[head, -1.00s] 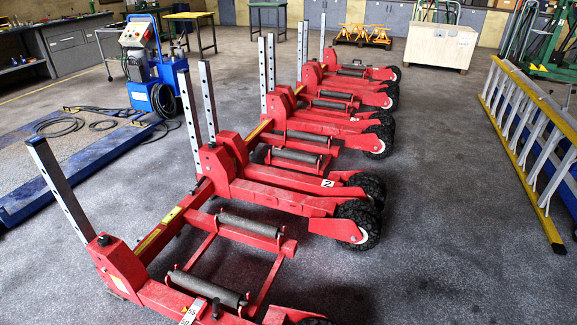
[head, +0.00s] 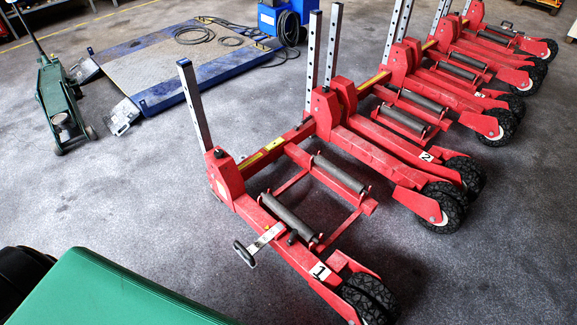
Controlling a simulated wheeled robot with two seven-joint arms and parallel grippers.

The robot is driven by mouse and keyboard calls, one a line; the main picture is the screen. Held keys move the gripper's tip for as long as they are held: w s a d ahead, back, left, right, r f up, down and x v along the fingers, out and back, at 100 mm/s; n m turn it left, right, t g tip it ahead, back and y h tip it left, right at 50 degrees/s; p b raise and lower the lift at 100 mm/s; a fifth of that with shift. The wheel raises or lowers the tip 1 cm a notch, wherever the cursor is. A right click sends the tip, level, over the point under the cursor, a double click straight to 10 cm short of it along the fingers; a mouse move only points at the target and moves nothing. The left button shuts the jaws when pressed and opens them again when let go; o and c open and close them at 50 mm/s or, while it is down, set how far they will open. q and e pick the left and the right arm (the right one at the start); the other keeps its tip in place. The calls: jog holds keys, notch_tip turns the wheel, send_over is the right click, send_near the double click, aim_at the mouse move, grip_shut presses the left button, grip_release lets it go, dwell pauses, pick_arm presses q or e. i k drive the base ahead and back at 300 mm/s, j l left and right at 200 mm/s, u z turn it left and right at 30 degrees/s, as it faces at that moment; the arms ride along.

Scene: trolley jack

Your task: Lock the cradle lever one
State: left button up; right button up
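The red wheeled lift trolley marked 1 (head: 296,254) stands nearest on the floor, with an upright silver post at its left end and two dark rollers across its frame. The cradle lever one (head: 267,238) is a flat silver bar on the near side of this trolley, beside the near roller. Its dark grip end (head: 244,254) sticks out to the left of the red frame, over the floor. The white 1 label (head: 320,271) sits on the red arm to its right. I cannot tell whether the lever is locked. Neither gripper shows.
More red trolleys, one marked 2 (head: 426,156), stand in a row toward the back right. A blue-edged platform (head: 180,65) and a green jack (head: 60,100) are at upper left. A green surface fills the bottom left; I cannot tell what it is.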

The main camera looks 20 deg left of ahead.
aim_at(292, 236)
jog(key=u, duration=0.8)
jog(key=j+z, duration=0.3)
jog(key=j, duration=0.15)
jog(key=k+j+z, duration=0.1)
jog(key=j+z, duration=0.25)
jog(key=j, duration=0.1)
